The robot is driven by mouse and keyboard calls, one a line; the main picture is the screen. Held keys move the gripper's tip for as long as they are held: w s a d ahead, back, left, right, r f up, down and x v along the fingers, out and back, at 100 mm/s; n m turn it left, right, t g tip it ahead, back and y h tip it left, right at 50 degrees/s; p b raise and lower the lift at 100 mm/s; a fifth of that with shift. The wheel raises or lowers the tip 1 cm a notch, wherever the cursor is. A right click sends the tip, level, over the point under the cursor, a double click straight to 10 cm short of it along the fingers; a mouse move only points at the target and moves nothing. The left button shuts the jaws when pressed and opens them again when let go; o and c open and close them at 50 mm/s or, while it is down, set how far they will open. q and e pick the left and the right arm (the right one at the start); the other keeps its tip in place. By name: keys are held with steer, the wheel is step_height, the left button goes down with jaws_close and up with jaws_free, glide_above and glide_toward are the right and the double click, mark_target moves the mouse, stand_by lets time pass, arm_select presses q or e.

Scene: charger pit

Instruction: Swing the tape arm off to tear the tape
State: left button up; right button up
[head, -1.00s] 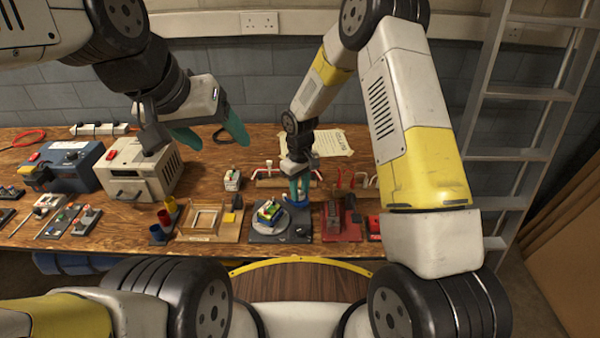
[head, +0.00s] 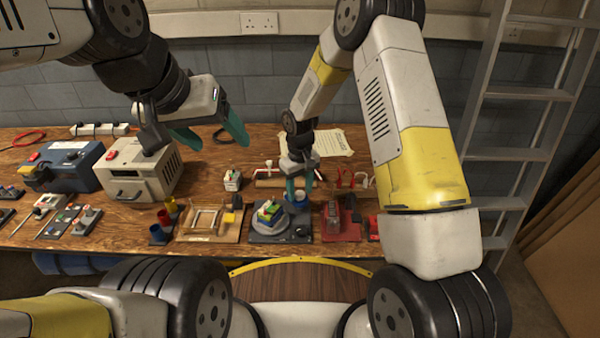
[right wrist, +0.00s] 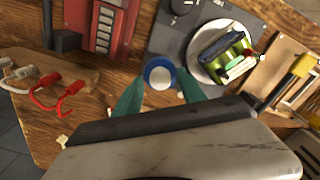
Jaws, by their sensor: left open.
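A battery pack (head: 269,211) with green, yellow and blue parts sits on a round pale plate on a dark base (head: 282,237). The pack and plate also show in the right wrist view (right wrist: 226,54). A blue ring with a white centre, apparently the tape roll (right wrist: 160,73), lies between the tips of my right gripper (right wrist: 160,82); I cannot tell whether they touch it. The tape arm itself is not clearly visible. In the head view my right gripper (head: 299,187) has its fingers spread above the roll (head: 301,197). My left gripper (head: 211,134) is open and empty above the bench.
A wooden frame jig (head: 208,222) stands left of the dark base, and a red fixture (head: 338,220) stands right of it. Coloured cups (head: 165,218) and a grey box (head: 140,168) are further left.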

steer(key=shift+r, duration=0.1)
step_height(320, 180, up, 8)
steer(key=shift+f, duration=0.2)
stand_by(0.4)
steer(key=shift+r, duration=0.1)
step_height(320, 180, up, 10)
steer(key=m+t, duration=0.1)
glide_above(300, 192)
steer(key=s+d, duration=0.3)
steer(key=d, duration=0.1)
steer(key=s+d+r+m+t+y, duration=0.1)
steer(key=s+d+r, duration=0.2)
steer(key=r, duration=0.2)
steer(key=s+d+r+m+t, duration=0.1)
steer(key=s+d+r, duration=0.1)
steer(key=s+r, duration=0.15)
steer(key=s+d+r+m+t, duration=0.1)
steer(key=s+r, duration=0.1)
steer(key=s, duration=0.3)
steer(key=s+d+r+m+t, duration=0.1)
steer(key=s+d+r, duration=0.1)
steer(key=s, duration=0.3)
steer(key=s+d+r+m+t+y, duration=0.1)
steer(key=s+d+r, duration=0.1)
steer(key=s+r, duration=0.2)
steer(key=shift+s+d, duration=0.25)
steer(key=shift+s, duration=0.3)
